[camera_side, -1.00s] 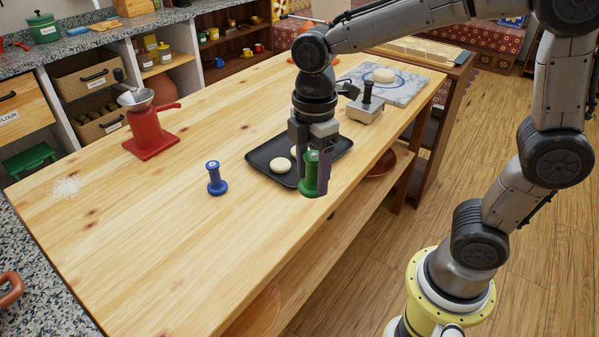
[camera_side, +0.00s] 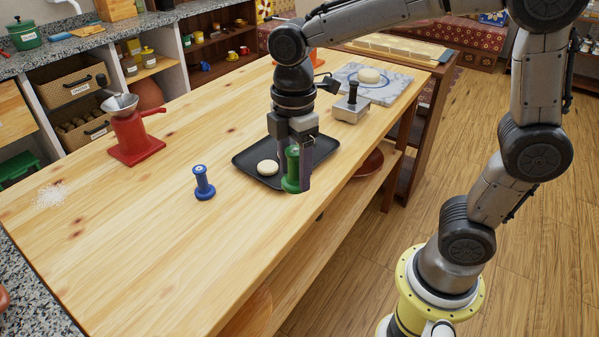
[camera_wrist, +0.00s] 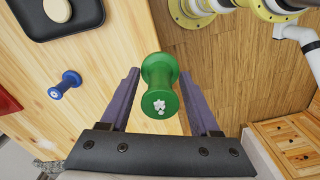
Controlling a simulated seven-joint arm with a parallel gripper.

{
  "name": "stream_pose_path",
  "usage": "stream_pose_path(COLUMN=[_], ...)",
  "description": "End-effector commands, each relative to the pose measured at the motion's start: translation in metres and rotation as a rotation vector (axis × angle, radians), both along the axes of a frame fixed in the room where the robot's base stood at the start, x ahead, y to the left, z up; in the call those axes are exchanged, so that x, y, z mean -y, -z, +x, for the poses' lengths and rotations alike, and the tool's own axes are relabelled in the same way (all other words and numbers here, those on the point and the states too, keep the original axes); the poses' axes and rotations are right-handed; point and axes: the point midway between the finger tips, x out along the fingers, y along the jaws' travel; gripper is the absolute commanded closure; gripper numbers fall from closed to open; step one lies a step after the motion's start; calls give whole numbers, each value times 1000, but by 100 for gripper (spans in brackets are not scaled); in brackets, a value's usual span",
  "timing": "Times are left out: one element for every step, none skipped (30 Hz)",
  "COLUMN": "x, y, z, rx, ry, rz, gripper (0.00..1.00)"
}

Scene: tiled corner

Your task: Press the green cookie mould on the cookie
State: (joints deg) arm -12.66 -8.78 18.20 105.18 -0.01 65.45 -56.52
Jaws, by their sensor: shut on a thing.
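The green cookie mould (camera_side: 291,170) is a spool shape, held upright between the fingers of my gripper (camera_side: 297,178). In the wrist view the mould (camera_wrist: 160,78) shows a white pattern on the end facing the camera, and my gripper's fingers (camera_wrist: 160,82) flank it. A pale round cookie (camera_side: 267,168) lies on the black tray (camera_side: 248,157), left of the mould. The wrist view shows a cookie (camera_wrist: 57,10) on the tray (camera_wrist: 42,28) at upper left, apart from the mould. In the side view the mould overlaps the tray's near edge; its height above the table is unclear.
A blue mould (camera_side: 204,184) stands on the wooden table (camera_side: 150,240), left of the tray. A red grinder (camera_side: 134,135) stands farther left. A grey press-like tool (camera_side: 350,104) and a marble board (camera_side: 397,88) with dough (camera_side: 369,76) are behind right.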

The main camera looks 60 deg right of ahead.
Motion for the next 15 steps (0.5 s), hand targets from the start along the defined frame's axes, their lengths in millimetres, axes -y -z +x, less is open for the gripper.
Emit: stream_pose_path(x=[-1, 0, 3, 7, 12, 20, 28, 36, 48, 57, 68, 82, 93, 104, 120], y=[-6, -9, -13, -15, -17, -20, -21, -22, -23, -22, -22, -20, -19, -17, -14], z=[11, 18, 29, 39, 49, 64, 75, 85, 99, 108, 117, 128, 136, 143, 152], rx=[2, 1, 1, 1, 0, 1, 0, 0, -1, -1, -1, -2, -1, 0, -1], ry=[11, 23, 45, 67, 91, 126, 155, 184, 223, 252, 280, 318, 346, 373, 410], rz=[0, 1, 1, 0, 0, 0, 0, 0, -1, -1, -1, 0, -1, 0, 0], gripper=[77, 77, 77, 77, 77, 77, 77, 77, 77, 77, 77, 77, 77, 77, 77])
